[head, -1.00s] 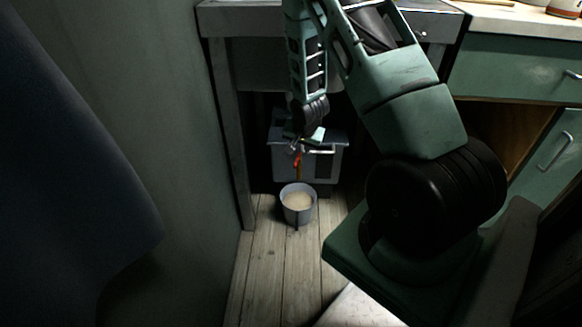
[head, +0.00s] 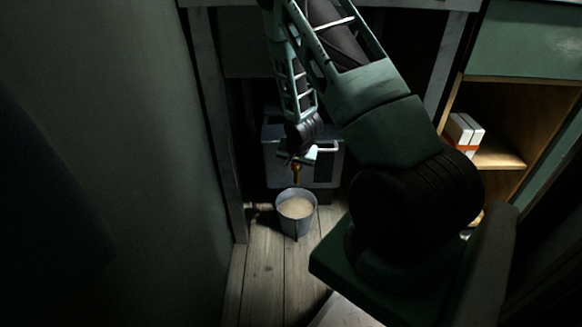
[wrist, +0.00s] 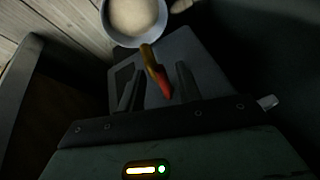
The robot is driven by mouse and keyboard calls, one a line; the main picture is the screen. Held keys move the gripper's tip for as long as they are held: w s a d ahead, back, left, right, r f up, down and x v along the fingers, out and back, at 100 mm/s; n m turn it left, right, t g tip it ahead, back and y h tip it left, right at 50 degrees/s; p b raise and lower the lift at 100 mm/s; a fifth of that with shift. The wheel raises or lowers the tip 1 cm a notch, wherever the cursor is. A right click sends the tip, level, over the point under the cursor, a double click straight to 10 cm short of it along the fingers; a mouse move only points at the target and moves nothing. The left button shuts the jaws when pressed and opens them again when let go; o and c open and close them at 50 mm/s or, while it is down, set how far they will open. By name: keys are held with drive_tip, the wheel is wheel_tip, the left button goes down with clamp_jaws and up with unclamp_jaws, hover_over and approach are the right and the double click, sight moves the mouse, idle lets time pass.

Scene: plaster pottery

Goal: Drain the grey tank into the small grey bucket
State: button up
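The grey tank (head: 325,172) stands under the worktop, and its top and side also show in the wrist view (wrist: 203,72). Its tap has a brass spout (head: 297,174) and a red handle (wrist: 163,84). The small grey bucket (head: 296,226) stands upright on the floor below the tap and holds a pale, cloudy liquid. The bucket also shows at the top of the wrist view (wrist: 109,32). My gripper (head: 299,156) is at the tap. In the wrist view its dark fingers (wrist: 158,70) are apart, with the red handle between them. I cannot tell whether liquid is flowing.
A wall (head: 150,150) runs close along the left. A table leg (head: 222,150) stands left of the tank. An open wooden shelf (head: 500,158) with white boxes (head: 463,132) is on the right. Plank floor (head: 265,275) is clear in front of the bucket.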

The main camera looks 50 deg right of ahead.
clamp_jaws()
drive_tip(key=shift+w+a+m+g+h+p, duration=0.25)
drive_tip(key=shift+w+m+g+h+p, duration=0.1)
drive_tip(key=shift+w+m+p, duration=0.6)
drive_tip(key=shift+w+a+m+g+h+p, duration=0.3)
drive_tip(key=shift+w+m+p, duration=0.35)
drive_tip(key=shift+m, duration=0.45)
drive_tip(key=shift+w+a+m+g+h+p, duration=0.3)
drive_tip(key=shift+w+m+p, duration=0.45)
drive_tip(key=shift+m, duration=0.3)
drive_tip(key=shift+w+d, duration=0.1)
